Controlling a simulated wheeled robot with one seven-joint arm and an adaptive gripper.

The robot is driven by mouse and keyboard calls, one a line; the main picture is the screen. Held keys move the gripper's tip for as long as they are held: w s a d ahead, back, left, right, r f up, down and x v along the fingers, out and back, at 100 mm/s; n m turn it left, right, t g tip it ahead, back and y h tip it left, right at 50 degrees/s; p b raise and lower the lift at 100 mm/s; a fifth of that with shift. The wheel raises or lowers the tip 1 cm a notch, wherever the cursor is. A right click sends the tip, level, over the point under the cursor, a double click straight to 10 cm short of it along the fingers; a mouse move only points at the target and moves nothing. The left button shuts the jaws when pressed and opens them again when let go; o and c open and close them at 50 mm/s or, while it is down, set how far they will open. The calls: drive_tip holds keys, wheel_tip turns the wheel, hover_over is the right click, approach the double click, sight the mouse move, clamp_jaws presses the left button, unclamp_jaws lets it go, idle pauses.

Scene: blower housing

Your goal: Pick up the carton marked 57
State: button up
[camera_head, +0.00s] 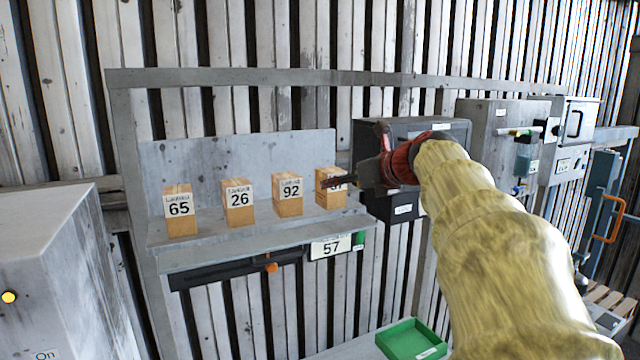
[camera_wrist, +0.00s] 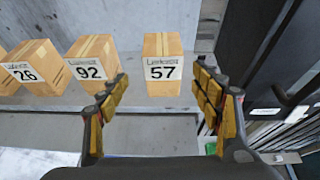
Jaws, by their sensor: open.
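The carton marked 57 (camera_wrist: 162,62) is a small tan box with a white label. It stands upright on the grey shelf, and in the wrist view it lies ahead, between the lines of my two open fingers. In the head view the carton (camera_head: 331,198) is the rightmost of the row, its label partly hidden by my gripper (camera_head: 326,183). In the wrist view my gripper (camera_wrist: 164,108) is open and empty, with yellow pads on both fingers. I cannot tell how far the fingertips are from the carton.
Cartons marked 92 (camera_head: 288,194), 26 (camera_head: 238,202) and 65 (camera_head: 180,210) stand to the left on the shelf (camera_head: 215,242). A sign reading 57 (camera_head: 331,247) is on the shelf front. A dark box (camera_head: 405,130) is close on the right. A green tray (camera_head: 411,340) lies below.

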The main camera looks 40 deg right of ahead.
drive_tip(key=shift+d+r+x, duration=0.1)
drive_tip(key=shift+x, duration=1.3)
drive_tip(key=shift+d+r+x, duration=0.1)
drive_tip(key=shift+r+x, duration=0.05)
drive_tip(key=shift+x, duration=1.3)
drive_tip(key=shift+d+r+x, duration=0.1)
drive_tip(key=shift+x, duration=1.3)
drive_tip(key=shift+c, duration=0.3)
drive_tip(key=shift+c, duration=0.6)
drive_tip(key=shift+c, duration=0.7)
drive_tip(key=c, duration=1)
drive_tip(key=shift+r, duration=0.1)
drive_tip(key=shift+c, duration=0.5)
